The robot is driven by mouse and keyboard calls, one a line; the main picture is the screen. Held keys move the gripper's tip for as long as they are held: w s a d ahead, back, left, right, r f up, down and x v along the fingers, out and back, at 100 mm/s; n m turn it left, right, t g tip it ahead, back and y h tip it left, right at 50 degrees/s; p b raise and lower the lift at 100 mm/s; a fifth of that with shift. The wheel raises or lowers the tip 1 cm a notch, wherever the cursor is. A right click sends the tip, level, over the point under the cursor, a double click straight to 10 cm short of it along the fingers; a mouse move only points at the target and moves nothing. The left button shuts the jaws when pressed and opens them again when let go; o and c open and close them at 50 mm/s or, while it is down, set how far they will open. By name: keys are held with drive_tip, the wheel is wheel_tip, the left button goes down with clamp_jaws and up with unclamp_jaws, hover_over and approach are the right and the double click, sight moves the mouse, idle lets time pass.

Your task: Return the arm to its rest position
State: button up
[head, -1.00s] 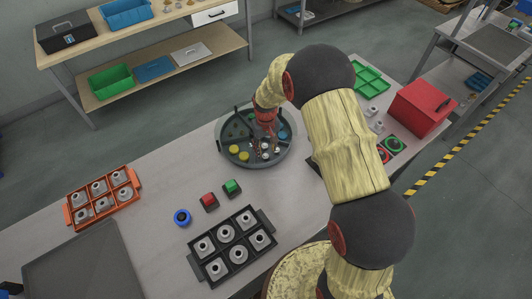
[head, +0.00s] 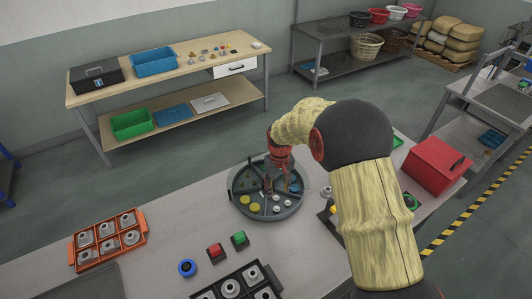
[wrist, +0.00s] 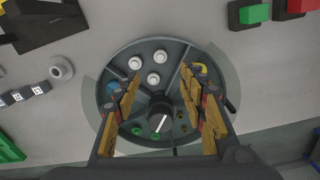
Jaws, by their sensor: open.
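My gripper (head: 280,182) is open and points down over the round dark compartment tray (head: 240,213) on the near table. In the wrist view my gripper (wrist: 160,80) shows its two yellow-padded fingers spread apart, with nothing held between them. The tray (wrist: 112,75) lies beneath, with its dark central knob (wrist: 159,112) between the fingers in the picture. Three white round pieces (wrist: 160,56) lie in one compartment. The fingers hide parts of other compartments. My arm reaches in from the right of the head view.
A red box (head: 432,165) stands on the table's right. An orange rack (head: 107,238) of grey parts is at left.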

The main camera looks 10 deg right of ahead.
drive_tip(key=s+r+t+b, duration=0.2)
drive_tip(key=s+r+b, duration=0.2)
drive_tip(key=s, duration=0.6)
drive_tip(key=s+r+t+b, duration=0.1)
drive_tip(key=s+r+b, duration=0.4)
drive_tip(key=s, duration=0.5)
drive_tip(key=s+r+m+t+b, duration=0.1)
drive_tip(key=s+r+b, duration=0.3)
drive_tip(key=s, duration=0.6)
drive_tip(key=shift+r+t+b, duration=0.25)
drive_tip(key=shift+t+b, duration=0.55)
drive_tip(key=shift+b, duration=0.15)
drive_tip(key=shift+o, duration=0.2)
drive_tip(key=shift+w, duration=0.1)
